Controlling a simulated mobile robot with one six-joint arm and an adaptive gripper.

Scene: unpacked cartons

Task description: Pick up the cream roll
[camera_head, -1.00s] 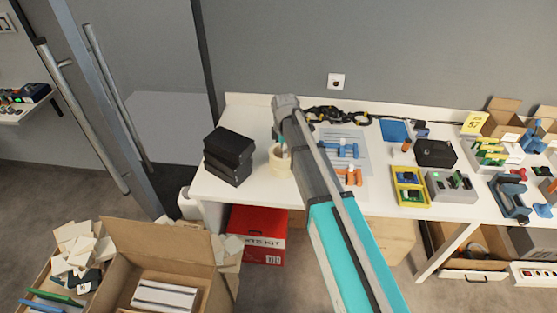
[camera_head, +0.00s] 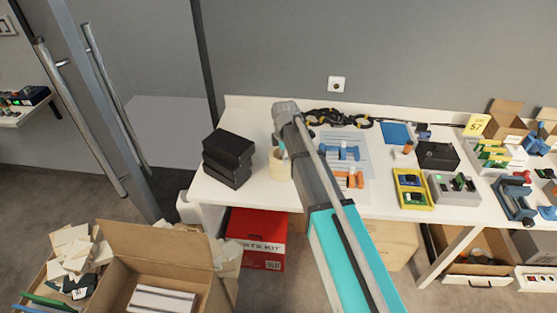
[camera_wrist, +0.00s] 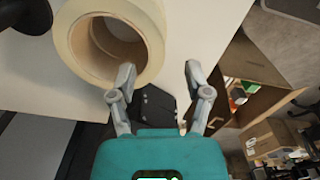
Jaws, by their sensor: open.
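The cream roll (camera_head: 279,164) stands on the white table, close to the black boxes and partly covered by my arm. In the wrist view the cream roll (camera_wrist: 152,28) fills the upper left, and I look into its hollow core. My gripper (camera_wrist: 160,74) is open, with its two fingers apart and nothing held between them. The left fingertip overlaps the roll's near rim in the wrist view; I cannot tell whether it touches. The right fingertip is clear of the roll, on its outer side. In the head view my arm hides most of the gripper.
A stack of black boxes (camera_head: 228,158) stands left of the roll. Blue and orange tools (camera_head: 340,152) lie right of my arm on a sheet. A yellow tray (camera_head: 411,188) is farther right.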

